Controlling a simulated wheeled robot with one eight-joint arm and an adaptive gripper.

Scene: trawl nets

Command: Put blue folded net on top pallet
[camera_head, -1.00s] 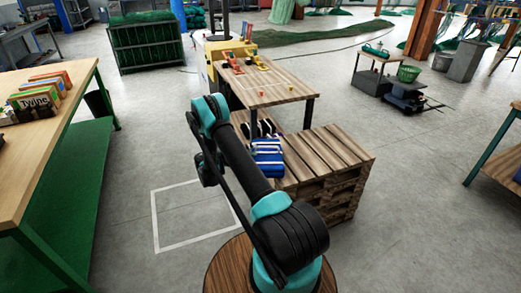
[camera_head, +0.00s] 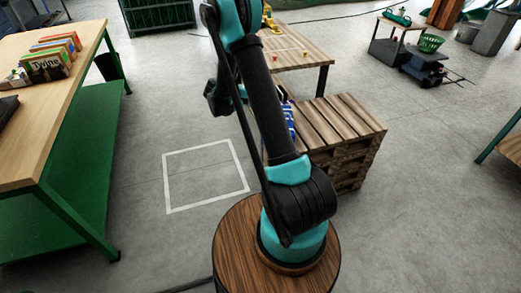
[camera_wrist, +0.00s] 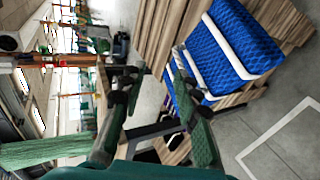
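The blue folded net (camera_wrist: 235,45) with white straps fills the upper right of the wrist view and lies on wooden slats. In the head view only a thin blue strip of the net (camera_head: 289,121) shows beside my arm, which hides the rest. The wooden pallet stack (camera_head: 342,122) stands to the right of my arm; its slats also show in the wrist view (camera_wrist: 158,28). My gripper (camera_wrist: 160,92) is open and empty, its two dark fingers apart. The finger nearer the net overlaps its edge in the picture; I cannot tell whether they touch.
A wooden table (camera_head: 300,50) stands behind the pallets. A long workbench (camera_head: 55,100) with boxes on it (camera_head: 48,58) is at the left. A white outlined square (camera_head: 205,175) marks clear floor between bench and pallets. A trolley (camera_head: 400,40) stands at the back right.

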